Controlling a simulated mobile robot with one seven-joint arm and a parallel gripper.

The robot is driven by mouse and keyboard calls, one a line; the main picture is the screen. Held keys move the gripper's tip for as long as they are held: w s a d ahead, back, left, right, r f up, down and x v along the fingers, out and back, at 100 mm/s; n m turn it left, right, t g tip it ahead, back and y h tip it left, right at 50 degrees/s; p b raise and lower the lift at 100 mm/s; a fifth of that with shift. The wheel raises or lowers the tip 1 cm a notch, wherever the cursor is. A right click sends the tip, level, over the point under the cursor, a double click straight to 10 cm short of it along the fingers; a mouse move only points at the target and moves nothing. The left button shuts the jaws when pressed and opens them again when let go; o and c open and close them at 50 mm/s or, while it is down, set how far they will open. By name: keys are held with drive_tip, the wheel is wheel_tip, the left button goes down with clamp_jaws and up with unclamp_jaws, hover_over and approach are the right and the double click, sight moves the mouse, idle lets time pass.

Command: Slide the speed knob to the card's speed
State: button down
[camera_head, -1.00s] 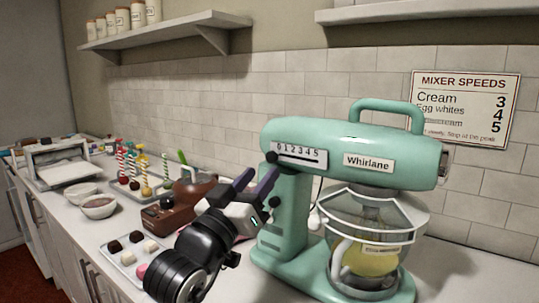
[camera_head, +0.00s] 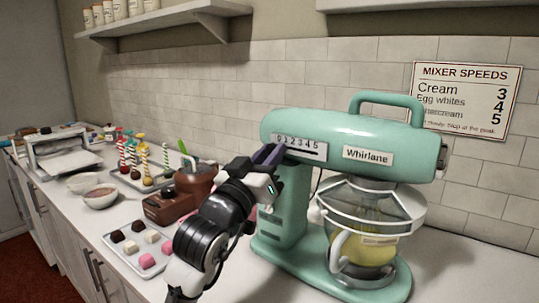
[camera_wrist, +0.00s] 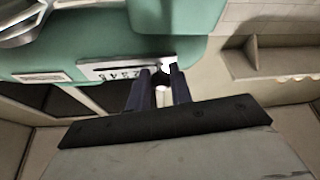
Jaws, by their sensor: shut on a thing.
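The green mixer (camera_head: 345,130) labelled Whirlane has a white speed scale (camera_head: 300,143), numbered 0 to 5, with a dark slot under the numbers. My gripper (camera_head: 270,152) is at the left, low end of this scale. Its two dark fingers are closed in on the knob there, which they mostly hide. In the wrist view the fingers (camera_wrist: 162,85) straddle the end of the upside-down scale (camera_wrist: 122,70). The Mixer Speeds card (camera_head: 466,98) on the wall lists Cream 3, Egg whites 4 and a blurred line 5. The glass bowl (camera_head: 368,235) holds pale yellow contents; its label is unreadable.
A tray of sweets (camera_head: 120,262), a brown machine (camera_head: 180,200), small bowls (camera_head: 100,197) and a rack of striped sticks (camera_head: 145,170) stand left of the mixer. A shelf (camera_head: 170,15) hangs above. The counter right of the mixer is clear.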

drive_tip(key=shift+s+d, duration=0.45)
drive_tip(key=shift+d, duration=0.15)
drive_tip(key=c, duration=1.3)
unclamp_jaws()
drive_tip(key=shift+a, duration=0.15)
drive_tip(key=b+v, duration=0.4)
drive_tip(key=v, duration=0.9)
drive_tip(key=shift+s+a, duration=0.2)
drive_tip(key=shift+s, duration=0.1)
drive_tip(key=shift+f, duration=0.15)
